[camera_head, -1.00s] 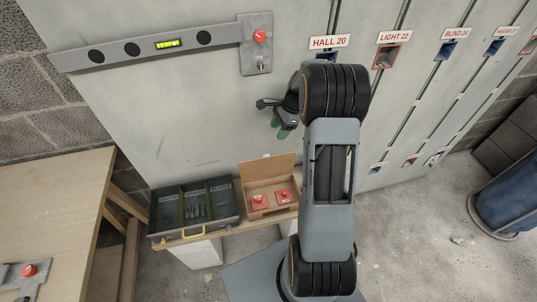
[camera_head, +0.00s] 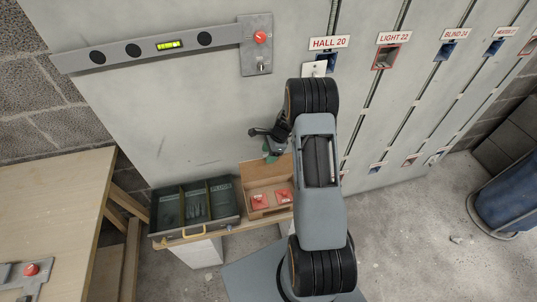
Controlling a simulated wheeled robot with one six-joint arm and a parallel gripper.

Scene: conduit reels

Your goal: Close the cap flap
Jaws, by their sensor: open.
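A small brown cardboard box (camera_head: 257,214) stands low in front of the grey wall panel, with red pieces (camera_head: 261,201) inside. Its flap (camera_head: 254,173) stands up open along the back edge. I take this as the cap flap, though its marking cannot be read. My gripper (camera_head: 261,144) is open and empty, just above the flap's top edge, in front of the panel. A green part of the gripper overlaps the flap's upper edge in the picture; I cannot tell whether they touch. My arm covers the area right of the box.
A grey bar with a level and red knob (camera_head: 258,37) is above. Labelled tracks (camera_head: 393,37) run on the right. A wooden table (camera_head: 50,200) is at left, a blue barrel (camera_head: 510,195) at right.

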